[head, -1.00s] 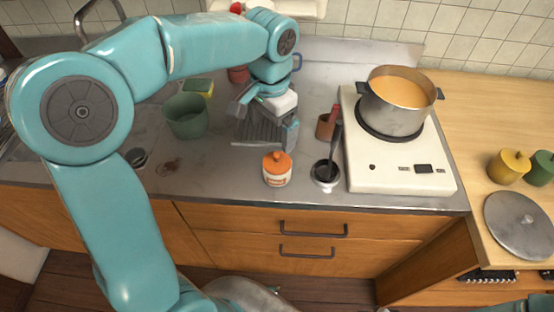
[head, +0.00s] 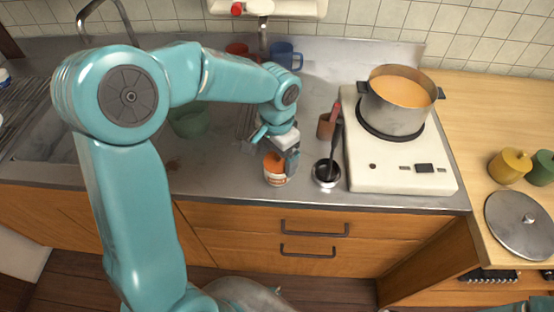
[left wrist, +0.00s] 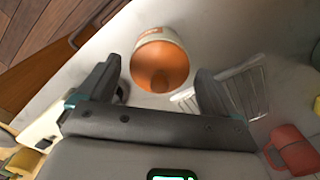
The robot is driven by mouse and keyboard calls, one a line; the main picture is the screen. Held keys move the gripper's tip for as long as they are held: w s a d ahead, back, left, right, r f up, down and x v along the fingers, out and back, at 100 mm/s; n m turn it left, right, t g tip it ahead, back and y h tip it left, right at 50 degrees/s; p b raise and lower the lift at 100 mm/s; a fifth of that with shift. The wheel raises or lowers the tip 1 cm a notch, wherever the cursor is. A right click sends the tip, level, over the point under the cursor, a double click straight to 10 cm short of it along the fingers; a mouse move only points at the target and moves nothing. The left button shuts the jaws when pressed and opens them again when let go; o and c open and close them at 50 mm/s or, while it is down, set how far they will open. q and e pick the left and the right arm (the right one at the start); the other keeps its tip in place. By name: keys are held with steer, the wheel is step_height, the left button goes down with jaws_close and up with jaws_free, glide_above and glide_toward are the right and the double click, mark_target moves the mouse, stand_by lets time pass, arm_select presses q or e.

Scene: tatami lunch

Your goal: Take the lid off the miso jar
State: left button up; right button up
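The miso jar (head: 277,180) is a small white jar with an orange label, standing upright near the counter's front edge. Its orange lid (head: 272,163) is on top and partly covered by my left gripper (head: 279,151) in the head view. In the left wrist view the lid (left wrist: 160,66) faces the camera, with the jar's pale wall (left wrist: 157,33) beyond it. The left gripper (left wrist: 160,88) is open, one finger to each side of the lid, with visible gaps. I cannot tell whether the fingertips reach down to the lid's height. My right gripper is not in view.
A black ladle in a small holder (head: 326,181) stands just right of the jar. Beyond are a brown cup (head: 326,126) and the white stove (head: 400,176) with a soup pot (head: 397,117). A green bowl (head: 190,121) and blue mug (head: 286,54) stand farther back.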

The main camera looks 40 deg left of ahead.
arm_select(q)
steer(key=shift+w+f, duration=0.1)
steer(key=shift+w, duration=0.15)
steer(key=c, duration=0.7)
steer(key=shift+s, duration=0.15)
steer(key=shift+c, duration=0.3)
